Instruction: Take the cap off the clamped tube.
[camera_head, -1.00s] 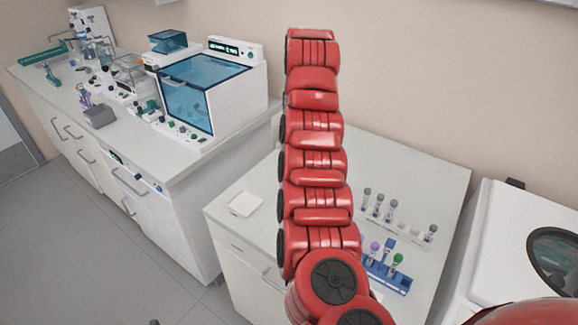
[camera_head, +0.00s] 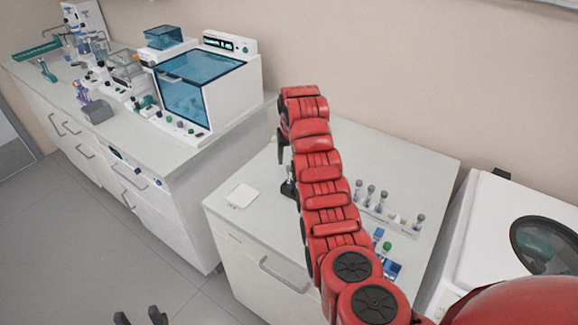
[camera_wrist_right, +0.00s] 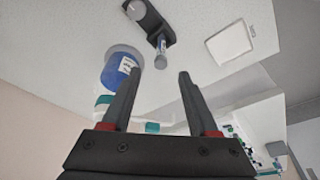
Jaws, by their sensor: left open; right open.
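The clamped tube (camera_wrist_right: 160,46) stands in a small black clamp stand (camera_wrist_right: 150,20) on the bench in the right wrist view. Its greyish cap (camera_wrist_right: 161,63) is at the end nearer my right gripper. In the head view the stand (camera_head: 287,190) shows beside my red right arm, which partly hides it. My right gripper (camera_wrist_right: 156,77) is open and empty, with the tube beyond its fingertips and apart from them. In the head view its dark finger (camera_head: 282,143) shows above the stand. My left gripper (camera_head: 140,316) is open and empty at the bottom edge, away from the bench.
A white square pad (camera_head: 240,196) lies left of the stand. A white rack of grey-capped tubes (camera_head: 385,205) and a blue rack (camera_head: 393,268) stand to the right, partly behind my arm. A blue-topped round container (camera_wrist_right: 116,72) is near my right gripper's left finger.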

